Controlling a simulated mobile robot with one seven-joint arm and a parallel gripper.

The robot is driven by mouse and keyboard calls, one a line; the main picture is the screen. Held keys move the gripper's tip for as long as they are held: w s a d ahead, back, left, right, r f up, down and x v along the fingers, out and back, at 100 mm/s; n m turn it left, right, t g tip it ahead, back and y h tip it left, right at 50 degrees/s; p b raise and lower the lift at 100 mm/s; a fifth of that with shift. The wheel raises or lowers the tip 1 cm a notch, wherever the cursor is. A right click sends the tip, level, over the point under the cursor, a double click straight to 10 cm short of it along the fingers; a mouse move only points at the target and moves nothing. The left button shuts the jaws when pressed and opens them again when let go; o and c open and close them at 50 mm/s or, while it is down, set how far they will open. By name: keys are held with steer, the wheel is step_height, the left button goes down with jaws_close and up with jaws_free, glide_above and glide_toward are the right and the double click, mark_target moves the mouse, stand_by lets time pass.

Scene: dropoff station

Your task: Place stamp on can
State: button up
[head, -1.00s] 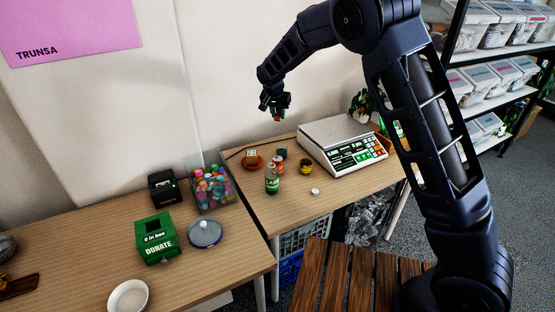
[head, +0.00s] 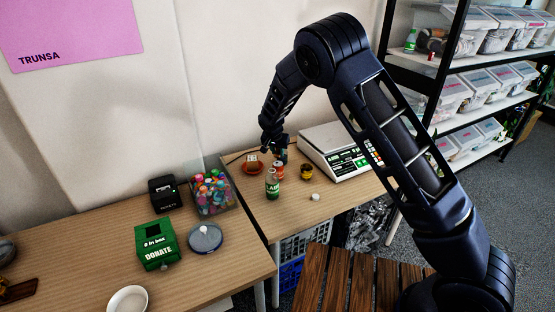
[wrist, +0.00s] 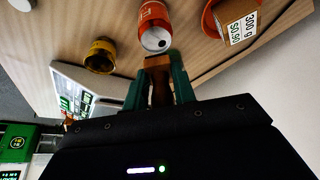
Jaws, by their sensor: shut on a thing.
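An orange-red can (head: 278,172) stands upright on the right table, behind a green-and-white container (head: 272,187). In the wrist view the can (wrist: 153,20) shows its metal top end with a dark opening. My gripper (head: 281,155) hangs just above and behind this can in the head view. In the wrist view my gripper (wrist: 163,82) is shut on a brown wooden piece, the stamp (wrist: 158,65), between its green fingers. The stamp's far end is close to the can's top; I cannot tell whether they touch. The stamp is mostly hidden in the head view.
An orange bowl (head: 252,168) with a price tag is left.

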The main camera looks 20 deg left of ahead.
mark_target(277, 156)
steer(key=shift+f, duration=2.15)
steer(key=shift+f, duration=0.1)
steer(key=o, duration=1)
steer(key=v, duration=1.2)
